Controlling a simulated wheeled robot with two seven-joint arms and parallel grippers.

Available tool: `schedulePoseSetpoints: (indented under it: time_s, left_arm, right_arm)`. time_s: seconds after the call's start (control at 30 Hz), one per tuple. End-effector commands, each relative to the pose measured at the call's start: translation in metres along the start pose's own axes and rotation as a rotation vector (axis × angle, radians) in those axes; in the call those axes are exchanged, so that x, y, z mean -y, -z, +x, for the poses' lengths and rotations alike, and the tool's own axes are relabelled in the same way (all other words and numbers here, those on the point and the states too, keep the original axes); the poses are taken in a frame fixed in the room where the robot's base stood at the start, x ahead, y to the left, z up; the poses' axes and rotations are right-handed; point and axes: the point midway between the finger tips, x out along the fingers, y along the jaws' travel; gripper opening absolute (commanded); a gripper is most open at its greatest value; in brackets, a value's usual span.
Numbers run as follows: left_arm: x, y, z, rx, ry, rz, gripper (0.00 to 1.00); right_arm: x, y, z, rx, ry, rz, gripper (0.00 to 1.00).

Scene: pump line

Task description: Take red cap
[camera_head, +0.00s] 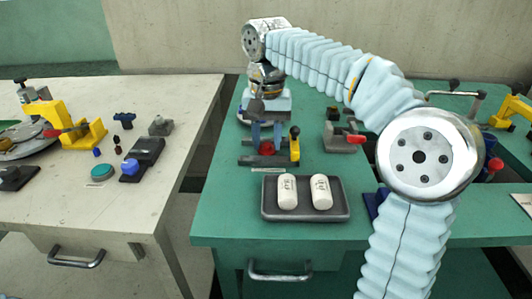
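The red cap (266,147) is low at a dark fixture on the green table, beside a yellow upright part (294,145). My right gripper (267,143) points down over it from behind. Its two blue-grey fingers are apart, one on each side of the cap. I see no clear contact between the fingers and the cap, though the view is small. What lies under the cap is hard to make out. My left gripper is not in view.
A dark tray (305,213) with two white bottles stands in front of the fixture. A red-handled clamp (345,140) is to its right. The cream table (60,205) at left holds a yellow clamp (90,134) and small dark parts. My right arm covers the right side.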

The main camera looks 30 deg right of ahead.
Motion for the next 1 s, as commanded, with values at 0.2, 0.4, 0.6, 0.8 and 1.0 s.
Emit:
schedulePoseSetpoints:
  time_s: [0.2, 0.4, 0.6, 0.8, 1.0]
  left_arm:
    - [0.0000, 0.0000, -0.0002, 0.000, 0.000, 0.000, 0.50]
    - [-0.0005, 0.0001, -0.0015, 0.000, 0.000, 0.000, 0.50]
    - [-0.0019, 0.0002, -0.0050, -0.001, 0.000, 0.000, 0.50]
    - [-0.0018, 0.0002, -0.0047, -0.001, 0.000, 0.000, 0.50]
    - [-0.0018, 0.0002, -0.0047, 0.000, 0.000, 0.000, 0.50]
  right_arm:
    - [0.0000, 0.0001, 0.0000, 0.000, 0.000, 0.000, 0.35]
    - [0.0000, 0.0001, -0.0006, 0.000, 0.000, 0.000, 0.35]
    - [0.0000, 0.0002, -0.0014, -0.001, 0.000, 0.000, 0.35]
    - [0.0000, 0.0002, -0.0005, -0.001, 0.001, 0.000, 0.35]
    - [0.0000, 0.0002, -0.0005, -0.001, 0.000, 0.000, 0.12]
